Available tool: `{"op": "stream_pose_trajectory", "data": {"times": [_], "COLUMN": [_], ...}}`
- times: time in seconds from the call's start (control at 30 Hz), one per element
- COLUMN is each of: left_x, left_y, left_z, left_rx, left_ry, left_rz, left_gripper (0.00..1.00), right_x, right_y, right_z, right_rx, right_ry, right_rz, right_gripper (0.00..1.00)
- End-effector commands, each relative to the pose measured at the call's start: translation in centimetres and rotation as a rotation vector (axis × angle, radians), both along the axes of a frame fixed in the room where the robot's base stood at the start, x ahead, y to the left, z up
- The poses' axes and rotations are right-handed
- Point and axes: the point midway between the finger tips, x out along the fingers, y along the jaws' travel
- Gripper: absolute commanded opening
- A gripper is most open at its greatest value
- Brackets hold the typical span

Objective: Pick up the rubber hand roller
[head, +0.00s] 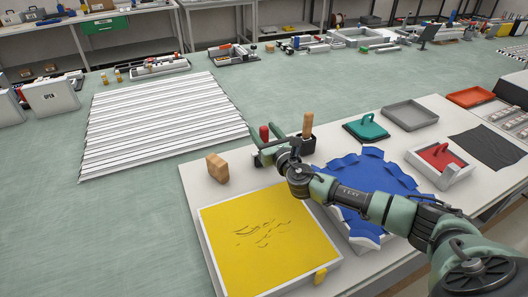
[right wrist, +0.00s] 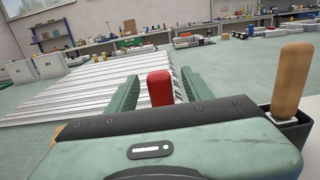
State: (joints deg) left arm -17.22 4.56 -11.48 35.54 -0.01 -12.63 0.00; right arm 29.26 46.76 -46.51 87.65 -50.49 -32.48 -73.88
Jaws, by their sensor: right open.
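My right gripper (head: 263,147) is over the far edge of the white table. It is open, with its two green fingers on either side of an upright red handle (head: 264,132). In the right wrist view the red handle (right wrist: 159,88) stands between the fingers (right wrist: 153,85), with gaps on both sides. What lies below the handle is hidden, so I cannot tell whether it belongs to the rubber hand roller. A wooden handle (head: 307,124) stands in a dark holder (head: 303,144) just right of the gripper; it also shows in the right wrist view (right wrist: 291,80). My left gripper is not in view.
A wooden block (head: 217,168) stands left of the gripper. A yellow sheet in a white frame (head: 270,240) lies in front. A blue cloth (head: 355,175), teal tool (head: 366,129), grey tray (head: 410,115) and red-handled tool (head: 440,157) are to the right.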

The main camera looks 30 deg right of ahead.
Motion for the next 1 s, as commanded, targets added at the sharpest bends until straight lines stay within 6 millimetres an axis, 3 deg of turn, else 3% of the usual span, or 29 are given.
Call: {"op": "stream_pose_trajectory", "data": {"times": [0.07,0.2,0.27,0.67,0.87,1.0], "left_x": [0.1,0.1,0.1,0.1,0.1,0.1], "left_y": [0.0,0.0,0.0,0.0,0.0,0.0], "left_z": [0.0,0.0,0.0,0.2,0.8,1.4], "left_rx": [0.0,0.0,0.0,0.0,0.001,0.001], "left_ry": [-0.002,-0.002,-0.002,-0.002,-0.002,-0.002], "left_rz": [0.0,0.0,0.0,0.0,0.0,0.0], "left_gripper": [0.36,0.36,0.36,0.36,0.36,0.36], "right_x": [0.0,0.0,0.0,0.0,0.0,0.0], "right_y": [0.0,0.0,0.0,-0.1,-0.1,-0.1], "right_z": [0.0,0.0,0.0,0.6,3.2,6.4], "right_rx": [0.0,0.0,0.0,0.0,0.0,0.0], "right_ry": [0.0,0.0,0.0,-0.002,-0.004,-0.007], "right_rz": [0.0,0.0,0.0,-0.001,0.0,0.0], "right_gripper": [0.51,0.12,0.0,0.0,0.0,0.0]}}
